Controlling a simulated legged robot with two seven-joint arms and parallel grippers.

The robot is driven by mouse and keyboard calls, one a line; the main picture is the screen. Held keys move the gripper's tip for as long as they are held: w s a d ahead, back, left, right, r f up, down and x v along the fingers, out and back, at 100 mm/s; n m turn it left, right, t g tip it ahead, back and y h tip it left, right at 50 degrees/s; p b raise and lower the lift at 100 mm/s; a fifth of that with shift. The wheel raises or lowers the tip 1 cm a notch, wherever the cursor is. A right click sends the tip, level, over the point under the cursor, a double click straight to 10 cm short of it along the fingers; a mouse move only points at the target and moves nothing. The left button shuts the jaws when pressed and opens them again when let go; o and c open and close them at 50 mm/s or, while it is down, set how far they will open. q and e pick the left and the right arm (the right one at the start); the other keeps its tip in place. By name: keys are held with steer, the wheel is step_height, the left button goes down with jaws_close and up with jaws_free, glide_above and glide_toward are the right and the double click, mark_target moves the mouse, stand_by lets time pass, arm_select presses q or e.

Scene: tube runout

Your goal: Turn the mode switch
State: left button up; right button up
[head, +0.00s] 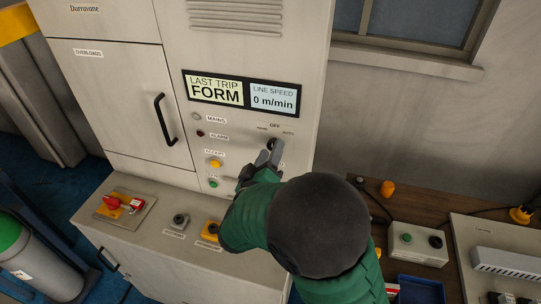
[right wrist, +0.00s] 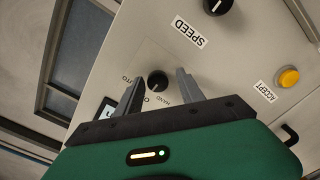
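The mode switch (head: 272,143) is a small black knob on the cabinet front, below the display, with HAND, OFF and AUTO labels around it. My right gripper (head: 268,152) reaches up to it and partly covers it in the head view. In the right wrist view the mode switch (right wrist: 158,80) shows between the two spread fingers of my right gripper (right wrist: 160,76), with a gap on each side. The gripper is open and holds nothing. I cannot tell clearly which label the knob points to. My left gripper is not in view.
A SPEED knob (right wrist: 217,5) and a yellow ACCEPT button (right wrist: 289,77) are nearby on the panel. The display (head: 240,93) reads FORM and 0 m/min. A red switch (head: 111,203) sits on the lower ledge. A wooden bench (head: 365,190) with boxes stands at right.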

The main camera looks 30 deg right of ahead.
steer(key=shift+o, duration=0.2)
steer(key=p+v, duration=0.2)
steer(key=v, duration=0.4)
stand_by(0.4)
